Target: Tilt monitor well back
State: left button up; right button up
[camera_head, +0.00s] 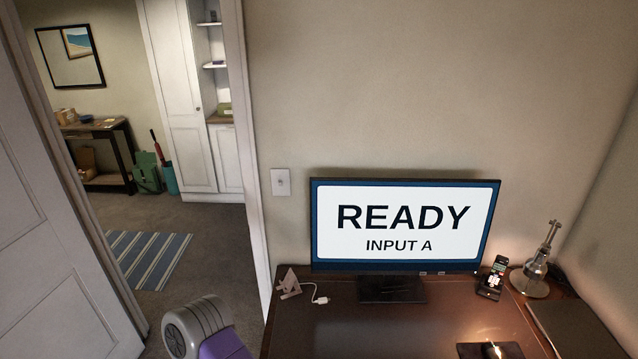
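The monitor (405,224) stands at the back of the brown desk (340,325), close to the wall. Its thin dark frame surrounds a lit screen that reads READY, INPUT A. The screen faces me and looks close to upright; its exact tilt is hard to tell. Its dark stand base (391,289) rests on the desk below it. The monitor's back and hinge are hidden. Neither of my grippers shows in the head view. A grey and purple part at the bottom left looks like a link of my arm.
A small triangular object (289,284) and white cable plug (320,299) lie left of the stand. A phone on a dock (494,277) and a metal lamp (537,270) stand right. A dark glossy item (489,350) lies at the front. Left is an open doorway.

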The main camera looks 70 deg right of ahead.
aim_at(360, 225)
jog(key=i, duration=1.85)
jog(key=z, duration=2.35)
jog(key=i, duration=1.75)
jog(key=z, duration=0.4)
